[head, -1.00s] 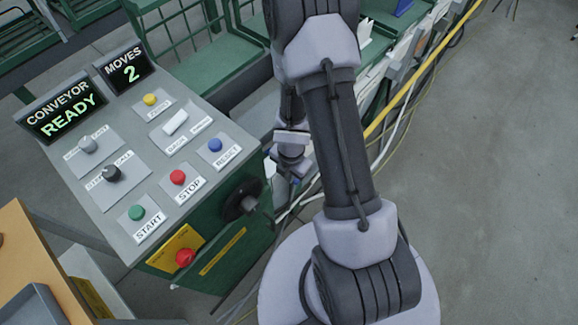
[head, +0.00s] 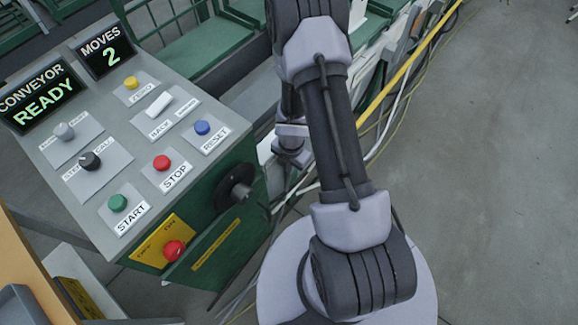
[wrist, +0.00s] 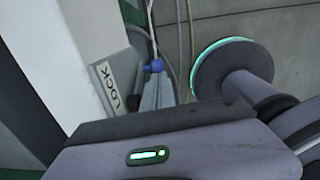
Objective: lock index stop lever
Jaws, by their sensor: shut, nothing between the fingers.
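A blue ball-shaped knob (wrist: 153,66) shows in the wrist view, on what looks like a thin lever. It is beside a pale post that carries a LOCK label (wrist: 108,85). Whether the lever is in its locked position I cannot tell. My gripper (wrist: 165,122) fills the bottom of the wrist view as a grey body with a dark front edge; it is shut and empty. The knob appears just beyond that edge, and whether they touch is unclear. In the head view my arm hides the gripper and the lever.
A green control console (head: 110,160) stands at left in the head view, its displays reading CONVEYOR READY and MOVES 2. A black handwheel (head: 235,188) sticks out from its side. Cables and a yellow rail (head: 410,70) run behind my arm. The floor at right is clear.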

